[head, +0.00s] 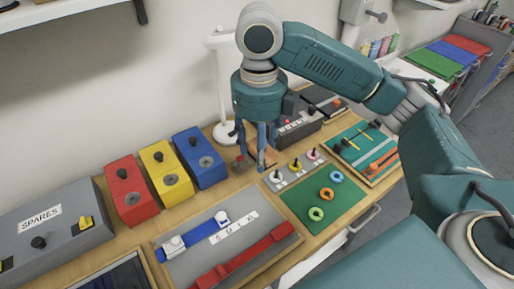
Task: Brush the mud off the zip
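My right gripper (253,164) points down over the back of the bench, in front of the white lamp. A grey board (190,262) holds a blue strip (200,234) with white end pieces and a red strip (245,257). No mud is clear at this size. My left gripper is out of view.
Red (127,191), yellow (166,172) and blue (200,158) boxes stand left of the gripper. A grey SPARES case (55,240) is at far left. A green mat (315,183) with coloured rings and a tool tray (365,150) lie right. A white lamp (221,85) stands behind.

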